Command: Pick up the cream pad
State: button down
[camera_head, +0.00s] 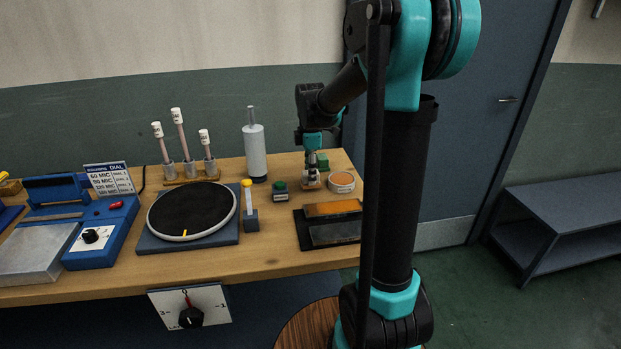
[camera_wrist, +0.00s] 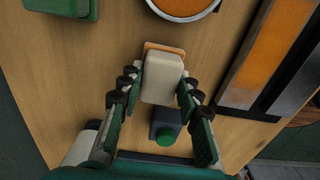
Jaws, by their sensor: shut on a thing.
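The cream pad (camera_wrist: 162,78) is a rounded block with an orange-tan layer showing along its far edge in the wrist view. My gripper (camera_wrist: 160,88) has its two green-lined fingers on either side of the pad, shut on it. In the head view my gripper (camera_head: 311,178) points down at the back right of the wooden table, between a small dark block and a round dish. The pad is small and mostly hidden by the fingers there. I cannot tell whether it touches the table.
The dark block with a green top (camera_wrist: 165,128) stands close by the fingers. The round orange dish (camera_head: 342,182), a green block (camera_head: 322,161) and a black tray (camera_head: 304,238) with orange and dark strips are near. A white cylinder (camera_head: 254,150) stands to the left.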

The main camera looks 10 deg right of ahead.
notch_tip(320, 180, up, 18)
jog(key=shift+r, duration=0.2)
jog(key=c, duration=1.6)
grip_release()
jog(key=c, duration=0.5)
